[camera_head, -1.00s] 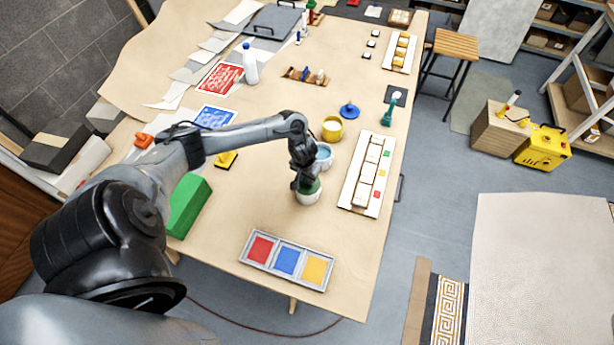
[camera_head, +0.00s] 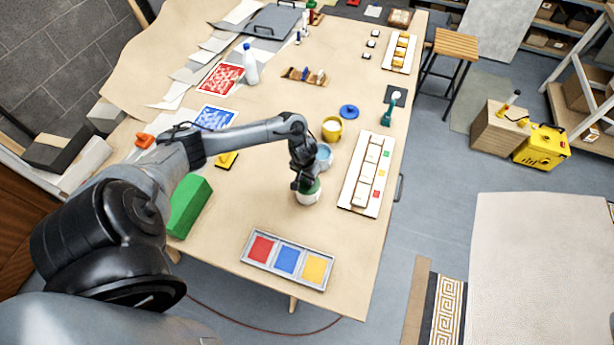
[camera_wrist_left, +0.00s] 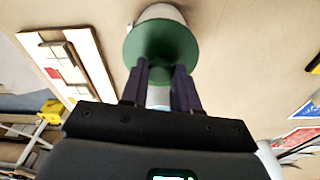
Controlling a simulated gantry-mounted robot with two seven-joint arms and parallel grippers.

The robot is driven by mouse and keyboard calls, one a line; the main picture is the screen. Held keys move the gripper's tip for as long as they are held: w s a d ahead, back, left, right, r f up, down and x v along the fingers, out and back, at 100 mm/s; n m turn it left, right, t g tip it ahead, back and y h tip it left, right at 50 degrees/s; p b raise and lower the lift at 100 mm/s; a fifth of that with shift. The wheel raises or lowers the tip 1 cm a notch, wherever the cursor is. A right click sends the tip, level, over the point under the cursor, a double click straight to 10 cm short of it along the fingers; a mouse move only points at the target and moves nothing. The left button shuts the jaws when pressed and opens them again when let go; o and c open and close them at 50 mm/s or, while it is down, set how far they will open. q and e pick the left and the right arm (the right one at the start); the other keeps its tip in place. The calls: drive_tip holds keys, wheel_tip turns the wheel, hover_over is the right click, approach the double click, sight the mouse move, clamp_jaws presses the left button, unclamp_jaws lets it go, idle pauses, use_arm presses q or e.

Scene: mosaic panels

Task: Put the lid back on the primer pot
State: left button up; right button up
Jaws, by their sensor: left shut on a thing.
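My left gripper (camera_head: 304,182) is shut on the knob of a green lid (camera_head: 313,188). The lid is right at the mouth of a white pot (camera_head: 307,197), which stands on the table behind the colour tray. In the left wrist view the two dark fingers (camera_wrist_left: 160,75) meet the middle of the green lid (camera_wrist_left: 160,38), and the white pot (camera_wrist_left: 161,11) shows past its edge. I cannot tell whether the lid is fully seated. My right gripper is not in view.
A light-blue pot (camera_head: 323,155) stands close behind my gripper, with a yellow pot (camera_head: 332,128) and a blue lid (camera_head: 349,112) beyond. A tile panel (camera_head: 353,196) lies to the right. The colour tray (camera_head: 245,257) is in front, a green block (camera_head: 188,205) to the left.

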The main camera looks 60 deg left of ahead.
use_arm(q)
drive_tip(key=o, duration=1.1)
drive_tip(key=shift+o, duration=0.4)
drive_tip(key=o, duration=0.4)
